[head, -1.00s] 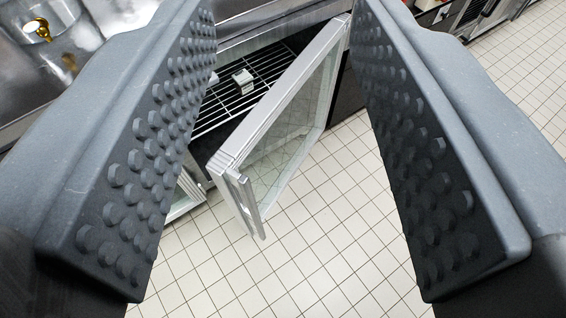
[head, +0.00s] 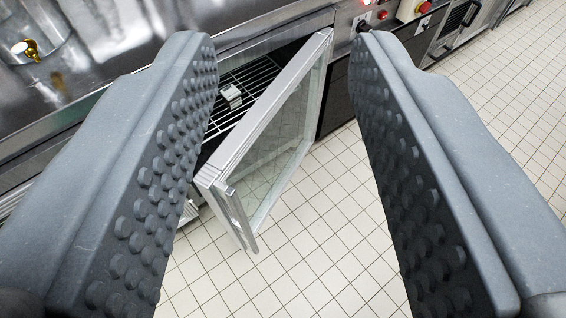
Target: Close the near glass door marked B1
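A glass door (head: 270,135) with a pale metal frame stands open from a low cabinet under the counter. Its free end with a vertical handle (head: 237,212) points toward me, and its far end meets the cabinet at the upper right. I cannot read a B1 mark on it. My gripper (head: 282,45) is open and empty. Its two dark studded fingers frame the door to left and right, and nothing is between the pads in contact with them. The left finger hides part of the cabinet.
Inside the cabinet is a wire shelf (head: 252,85) with a small pale block (head: 231,96) on it. A steel counter (head: 110,30) with a brass tap (head: 27,49) is at the upper left. A red button (head: 422,8) is on the panel at the upper right. The tiled floor (head: 330,220) is clear.

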